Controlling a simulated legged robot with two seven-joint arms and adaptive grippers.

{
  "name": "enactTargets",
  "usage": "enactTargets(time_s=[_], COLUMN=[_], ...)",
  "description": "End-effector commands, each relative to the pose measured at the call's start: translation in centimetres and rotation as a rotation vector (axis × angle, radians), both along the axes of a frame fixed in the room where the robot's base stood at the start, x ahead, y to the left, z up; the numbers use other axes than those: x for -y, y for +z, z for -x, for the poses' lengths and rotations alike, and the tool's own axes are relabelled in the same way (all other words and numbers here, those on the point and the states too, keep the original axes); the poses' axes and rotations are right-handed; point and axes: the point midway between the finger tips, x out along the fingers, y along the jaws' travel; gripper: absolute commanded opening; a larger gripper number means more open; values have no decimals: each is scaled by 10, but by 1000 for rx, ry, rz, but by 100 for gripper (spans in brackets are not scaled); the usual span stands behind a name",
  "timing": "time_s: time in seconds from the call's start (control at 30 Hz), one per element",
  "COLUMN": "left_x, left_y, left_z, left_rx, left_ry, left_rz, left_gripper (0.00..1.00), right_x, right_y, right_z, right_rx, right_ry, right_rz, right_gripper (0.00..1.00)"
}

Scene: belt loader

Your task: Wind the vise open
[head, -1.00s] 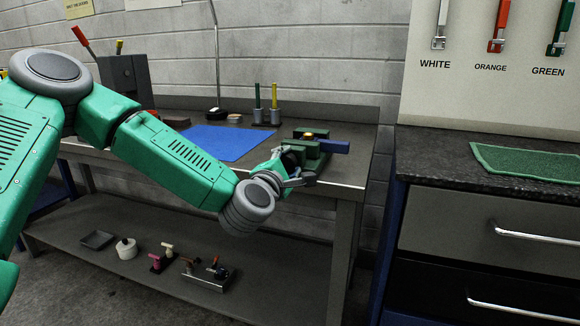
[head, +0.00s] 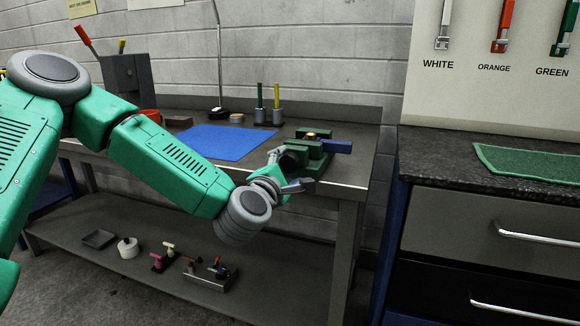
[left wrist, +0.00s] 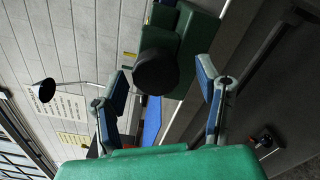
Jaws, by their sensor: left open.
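The green vise (head: 312,152) is mounted at the right front corner of the workbench. A blue bar (head: 338,146) sticks out on its right, and a small yellowish piece (head: 311,135) shows on top. A dark round end (left wrist: 157,70) of the vise faces my left gripper. My left gripper (head: 290,170) is open at the front of the vise. In the left wrist view its two fingers stand on either side of the dark round end, apart from it in the picture. Whether that end lies between the fingertips in depth I cannot tell. My right gripper is out of view.
A blue mat (head: 222,142) lies on the workbench (head: 345,172) left of the vise. Pen holders (head: 268,116) stand behind. A lower shelf (head: 130,215) holds several small items. A dark counter with drawers (head: 480,225) and a green mat (head: 525,160) stands to the right.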

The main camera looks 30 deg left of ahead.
Motion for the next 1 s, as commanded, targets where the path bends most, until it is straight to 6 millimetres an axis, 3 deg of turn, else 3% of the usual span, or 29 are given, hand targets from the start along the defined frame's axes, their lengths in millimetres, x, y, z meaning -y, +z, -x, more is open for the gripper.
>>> enactTargets(time_s=[0.2,0.33,1.0], left_x=[7,10,14], left_y=[-2,-3,-8], left_z=[37,50,54], left_rx=[-4,-5,-22], left_ry=[-2,0,-12], left_rz=[3,4,-15], left_gripper=[59,59,59], right_x=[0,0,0], right_y=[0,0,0], right_z=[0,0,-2], right_rx=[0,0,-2], right_ry=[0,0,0], right_rz=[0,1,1], right_gripper=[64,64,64])
